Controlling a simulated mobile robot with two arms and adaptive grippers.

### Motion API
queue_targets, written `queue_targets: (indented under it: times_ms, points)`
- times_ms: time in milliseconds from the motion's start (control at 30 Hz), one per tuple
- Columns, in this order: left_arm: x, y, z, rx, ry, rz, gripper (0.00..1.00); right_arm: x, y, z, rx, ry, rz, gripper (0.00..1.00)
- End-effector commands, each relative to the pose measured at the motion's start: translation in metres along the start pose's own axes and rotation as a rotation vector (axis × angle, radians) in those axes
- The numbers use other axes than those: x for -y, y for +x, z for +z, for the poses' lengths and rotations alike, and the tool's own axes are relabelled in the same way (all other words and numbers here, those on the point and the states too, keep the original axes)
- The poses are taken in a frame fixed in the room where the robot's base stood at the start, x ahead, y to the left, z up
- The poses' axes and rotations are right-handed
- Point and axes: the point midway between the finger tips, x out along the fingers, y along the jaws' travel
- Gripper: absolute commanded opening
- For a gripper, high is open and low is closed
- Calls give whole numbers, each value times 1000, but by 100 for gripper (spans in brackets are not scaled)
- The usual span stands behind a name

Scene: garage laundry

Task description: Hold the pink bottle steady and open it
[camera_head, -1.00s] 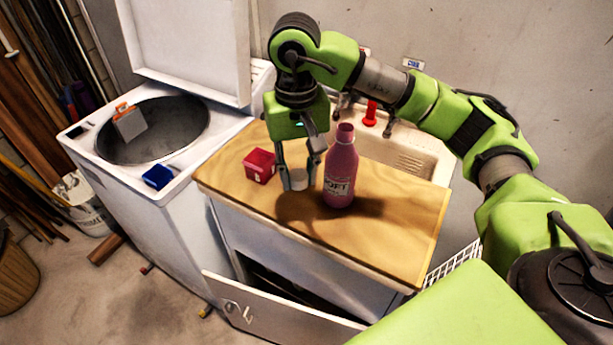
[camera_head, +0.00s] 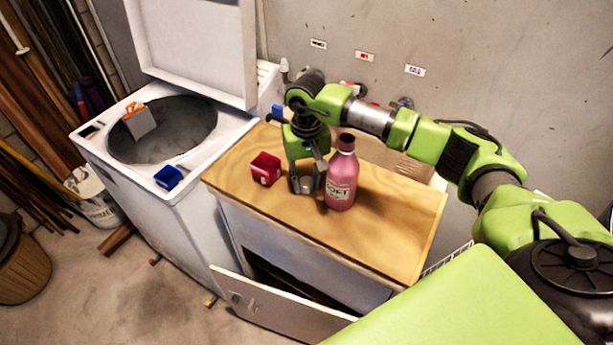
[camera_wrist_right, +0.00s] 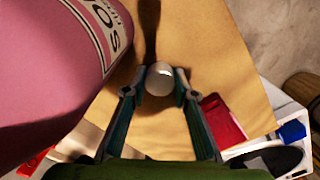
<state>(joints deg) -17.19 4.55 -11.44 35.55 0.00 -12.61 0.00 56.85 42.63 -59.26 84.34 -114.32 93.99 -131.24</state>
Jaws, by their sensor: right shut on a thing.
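The pink bottle (camera_head: 341,178) stands upright on the wooden counter (camera_head: 400,225) in the head view. Its dark mouth shows at the top, with no cap on it. In the wrist view its pink side and label (camera_wrist_right: 60,60) fill the left. My right gripper (camera_head: 307,189) points down just left of the bottle, low over the counter. In the wrist view its fingertips (camera_wrist_right: 158,88) are shut on a small round white cap (camera_wrist_right: 159,75), apart from the bottle. In the head view the fingers mostly hide the cap. My left gripper is not in view.
A red box (camera_head: 264,168) sits left of my right gripper. The counter's right part is clear.

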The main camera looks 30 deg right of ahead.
Motion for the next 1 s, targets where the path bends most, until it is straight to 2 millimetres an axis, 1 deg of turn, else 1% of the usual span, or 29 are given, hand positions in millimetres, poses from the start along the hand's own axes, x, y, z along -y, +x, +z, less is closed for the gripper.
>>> queue_targets:
  times_ms: [167,300,333,367,400,700,833,867,967,1000]
  points:
    - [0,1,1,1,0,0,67,0,1,0,-1,0,0,0]
    - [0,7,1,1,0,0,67,0,5,0,-1,0,0,0]
    - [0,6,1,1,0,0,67,0,4,0,-1,0,0,31]
    - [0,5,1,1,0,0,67,0,3,0,-1,0,0,39]
    - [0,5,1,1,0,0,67,0,3,0,-1,0,0,43]
    - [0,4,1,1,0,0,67,0,3,0,-1,0,0,43]
    - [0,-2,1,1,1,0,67,0,-3,0,0,0,0,43]
    - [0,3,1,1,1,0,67,0,-4,-1,-3,0,-1,43]
    - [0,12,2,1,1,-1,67,0,-20,-2,-7,-1,-2,43]
    - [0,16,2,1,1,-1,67,0,-28,-2,-8,-1,-1,43]
